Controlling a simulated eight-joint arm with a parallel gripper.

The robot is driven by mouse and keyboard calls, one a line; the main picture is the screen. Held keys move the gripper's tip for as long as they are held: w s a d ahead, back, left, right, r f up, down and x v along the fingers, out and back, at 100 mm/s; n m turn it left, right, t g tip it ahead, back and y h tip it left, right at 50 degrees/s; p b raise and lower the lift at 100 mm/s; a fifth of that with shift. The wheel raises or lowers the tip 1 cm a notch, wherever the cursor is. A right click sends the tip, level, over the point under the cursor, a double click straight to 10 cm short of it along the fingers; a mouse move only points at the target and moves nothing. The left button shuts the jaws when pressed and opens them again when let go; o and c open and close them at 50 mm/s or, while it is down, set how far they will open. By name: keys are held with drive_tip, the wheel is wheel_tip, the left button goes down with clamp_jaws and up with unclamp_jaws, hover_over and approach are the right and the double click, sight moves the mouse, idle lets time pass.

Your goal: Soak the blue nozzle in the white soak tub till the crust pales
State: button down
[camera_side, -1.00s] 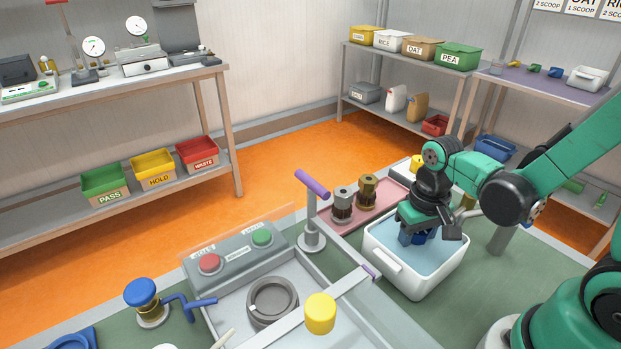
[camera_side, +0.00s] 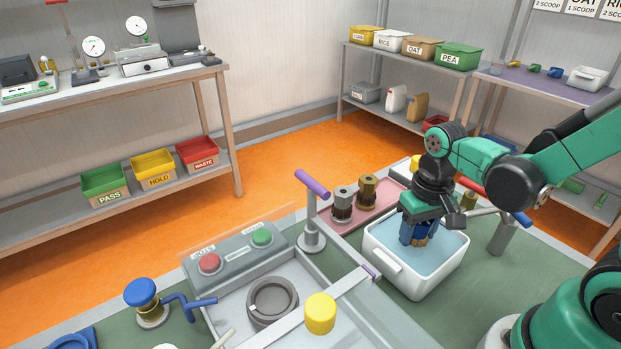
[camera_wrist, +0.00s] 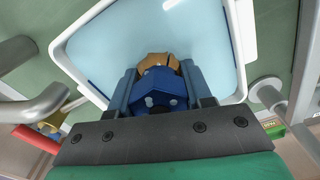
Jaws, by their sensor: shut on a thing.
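My gripper (camera_side: 420,222) points down over the white soak tub (camera_side: 399,277), its fingers shut on the blue nozzle (camera_side: 408,233). The nozzle's lower part (camera_side: 421,240) is tan-brown and shows just below the fingers, at or slightly above the pale blue water. I cannot tell whether its tip touches the water. In the wrist view the blue nozzle (camera_wrist: 158,88) sits between both fingers, with the tan-brown hexagonal part (camera_wrist: 157,62) beyond it, against the water inside the tub's white rim (camera_wrist: 240,45).
A pink tray (camera_side: 385,190) with a grey fitting (camera_side: 342,203) and a brown one (camera_side: 367,191) lies behind the tub. A purple-handled post (camera_side: 312,215) and a metal frame stand left. A grey post with a red and blue handle (camera_side: 500,215) stands close at the right.

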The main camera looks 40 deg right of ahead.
drive_tip(key=shift+r, duration=3.35)
